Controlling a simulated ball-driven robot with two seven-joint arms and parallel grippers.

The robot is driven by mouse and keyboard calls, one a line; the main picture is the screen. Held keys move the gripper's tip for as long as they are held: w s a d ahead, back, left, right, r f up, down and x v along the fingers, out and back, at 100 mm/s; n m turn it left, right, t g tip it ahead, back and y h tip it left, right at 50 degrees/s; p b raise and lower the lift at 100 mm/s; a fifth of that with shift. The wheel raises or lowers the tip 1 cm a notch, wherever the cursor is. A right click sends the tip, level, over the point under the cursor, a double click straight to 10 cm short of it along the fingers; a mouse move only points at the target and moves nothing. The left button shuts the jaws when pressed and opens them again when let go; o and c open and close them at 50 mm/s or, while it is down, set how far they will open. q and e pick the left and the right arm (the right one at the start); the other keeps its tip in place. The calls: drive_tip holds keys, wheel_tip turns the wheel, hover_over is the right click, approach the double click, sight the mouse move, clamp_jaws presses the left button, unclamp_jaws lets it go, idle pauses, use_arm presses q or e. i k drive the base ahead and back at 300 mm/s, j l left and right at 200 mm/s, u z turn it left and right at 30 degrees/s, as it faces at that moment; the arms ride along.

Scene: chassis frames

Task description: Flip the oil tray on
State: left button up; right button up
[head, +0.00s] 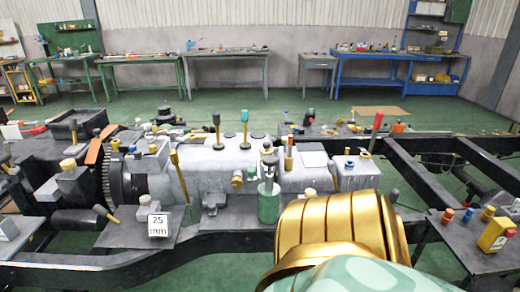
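No part is clearly recognisable as the oil tray. A dark, open box-like tray (78,122) sits at the left rear of the chassis. A grey engine and gearbox block (215,172) fills the middle of the frame. A gold ridged part with a pale green patterned section, apparently my arm, covers the lower middle right and hides what is behind it. Neither gripper's fingertips can be made out.
A green cylinder (268,203) stands before the block. A dark shelf (470,243) at the right holds a yellow container (496,235) and small coloured bottles. Black chassis rails (420,180) run right. Workbenches (225,55) line the back wall, with green floor before them.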

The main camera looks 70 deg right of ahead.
sight(213, 200)
drive_tip(key=z, duration=1.9)
